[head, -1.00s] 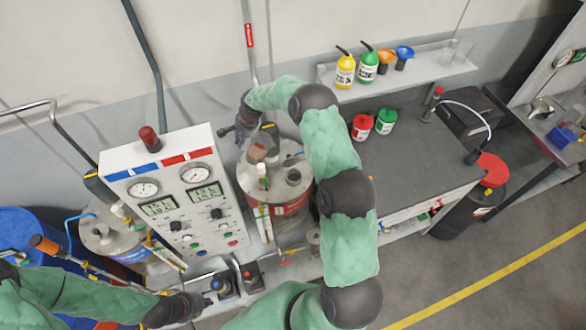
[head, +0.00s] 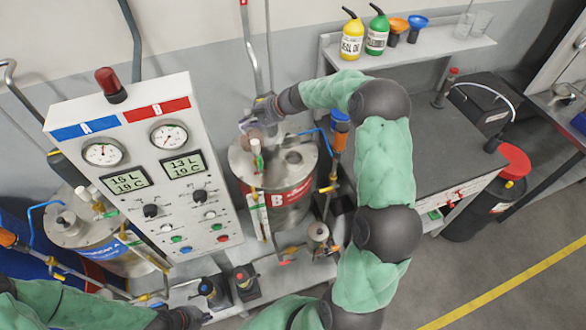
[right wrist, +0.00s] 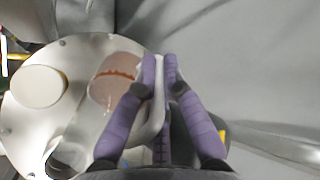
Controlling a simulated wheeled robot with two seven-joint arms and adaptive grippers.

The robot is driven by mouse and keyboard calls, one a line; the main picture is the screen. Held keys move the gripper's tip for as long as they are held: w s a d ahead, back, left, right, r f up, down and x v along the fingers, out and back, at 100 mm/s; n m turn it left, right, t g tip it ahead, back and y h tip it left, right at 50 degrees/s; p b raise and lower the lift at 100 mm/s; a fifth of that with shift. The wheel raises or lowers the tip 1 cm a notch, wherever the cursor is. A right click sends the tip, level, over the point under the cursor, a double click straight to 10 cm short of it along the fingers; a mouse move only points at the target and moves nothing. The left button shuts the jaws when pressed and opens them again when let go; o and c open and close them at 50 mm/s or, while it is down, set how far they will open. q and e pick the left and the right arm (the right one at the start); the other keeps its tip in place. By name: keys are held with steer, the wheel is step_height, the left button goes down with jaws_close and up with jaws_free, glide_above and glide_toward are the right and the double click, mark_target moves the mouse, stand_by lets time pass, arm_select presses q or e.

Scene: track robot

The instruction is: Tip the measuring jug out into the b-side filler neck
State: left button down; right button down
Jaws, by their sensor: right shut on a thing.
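The measuring jug (right wrist: 115,75) is clear, with orange-brown liquid in it, in the right wrist view. My right gripper (right wrist: 160,65) is shut on its handle. In the head view my right gripper (head: 264,106) and the jug (head: 258,129) are over the back left of the B-side tank (head: 285,192), a steel drum with a red B label. A short round neck (head: 293,158) stands on its lid, apart from the jug. The jug's exact tilt is hard to tell. My left gripper (head: 205,318) is low at the bottom edge, its fingers unclear.
The control panel (head: 150,190) stands left of the tank, with the A-side tank (head: 85,225) beyond it. The shelf (head: 420,52) holds bottles and funnels. The grey bench (head: 435,140) has free room.

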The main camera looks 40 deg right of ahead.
steer(key=shift+d+r+b, duration=0.15)
steer(key=shift+r+b, duration=0.05)
steer(key=shift+b, duration=0.4)
steer(key=shift+s+d+r, duration=0.1)
steer(key=shift+r, duration=0.15)
steer(key=shift+s+d+r+t+y+b, duration=0.3)
steer(key=shift+r+t+y+b, duration=0.15)
steer(key=shift+b, duration=0.7)
steer(key=shift+s+d+r+t+y+b, duration=0.15)
steer(key=shift+s+r+t+y+b, duration=0.2)
steer(key=shift+b, duration=0.75)
steer(key=shift+w+r, duration=0.1)
steer(key=shift+r, duration=0.05)
steer(key=shift+s+d+r+t+y+b, duration=0.2)
steer(key=shift+s+r+t+y+b, duration=0.1)
steer(key=shift+t+b, duration=0.3)
steer(key=shift+s+d+r+b, duration=0.2)
steer(key=shift+s+d+b, duration=0.05)
steer(key=shift+b, duration=0.5)
